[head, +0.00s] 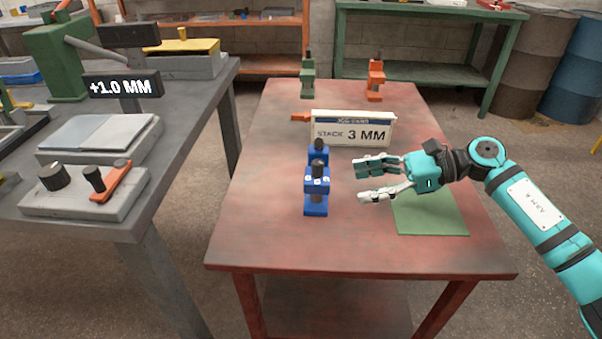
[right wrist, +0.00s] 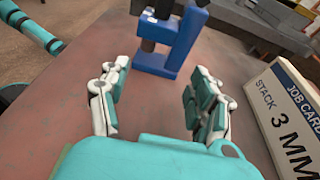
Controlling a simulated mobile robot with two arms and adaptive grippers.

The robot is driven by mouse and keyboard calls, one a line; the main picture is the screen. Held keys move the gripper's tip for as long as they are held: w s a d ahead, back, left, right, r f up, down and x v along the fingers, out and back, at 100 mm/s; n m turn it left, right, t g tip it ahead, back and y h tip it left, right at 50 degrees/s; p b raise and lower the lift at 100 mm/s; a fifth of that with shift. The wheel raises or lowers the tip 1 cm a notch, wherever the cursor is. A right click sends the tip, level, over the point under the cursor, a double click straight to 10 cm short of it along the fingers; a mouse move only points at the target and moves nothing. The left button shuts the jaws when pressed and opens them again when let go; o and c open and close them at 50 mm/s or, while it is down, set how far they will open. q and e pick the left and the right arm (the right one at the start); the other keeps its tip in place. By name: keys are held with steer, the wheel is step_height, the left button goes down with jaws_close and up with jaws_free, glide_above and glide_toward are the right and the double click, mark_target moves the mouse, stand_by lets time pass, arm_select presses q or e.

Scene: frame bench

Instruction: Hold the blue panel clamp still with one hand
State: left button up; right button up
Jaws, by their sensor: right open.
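The blue panel clamp (head: 317,185) stands upright near the middle of the red table in the head view. It has dark screw parts on top. My right gripper (head: 358,182) is open, just to the right of the clamp, its fingers pointing at it and apart from it. In the right wrist view the clamp (right wrist: 172,42) shows at the top, beyond and between the two open fingertips (right wrist: 155,85); its top is cut off by the frame edge. My left gripper is not in the head view.
A job card (head: 352,129) reading "STACK 3 MM" stands behind the clamp. A green mat (head: 432,222) lies under my right arm. Green (head: 307,76) and orange (head: 376,80) clamps stand at the table's far edge. A grey bench (head: 190,140) with devices is at left. The table's front is clear.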

mark_target(322, 197)
steer(key=shift+a+f, duration=0.1)
steer(key=shift+a, duration=0.3)
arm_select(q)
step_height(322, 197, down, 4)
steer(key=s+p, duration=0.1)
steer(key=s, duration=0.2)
arm_select(e)
steer(key=x, duration=0.4)
steer(key=shift+a, duration=0.35)
steer(key=b+x, duration=0.1)
steer(key=x, duration=0.2)
steer(key=shift+d+f, duration=0.1)
steer(key=shift+f, duration=0.1)
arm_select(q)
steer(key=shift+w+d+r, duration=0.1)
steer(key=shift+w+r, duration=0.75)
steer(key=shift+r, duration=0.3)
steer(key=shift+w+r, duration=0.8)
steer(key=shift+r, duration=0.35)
arm_select(e)
steer(key=shift+a, duration=0.35)
steer(key=shift+c, duration=0.3)
jaws_close()
steer(key=shift+o, duration=1.7)
jaws_free()
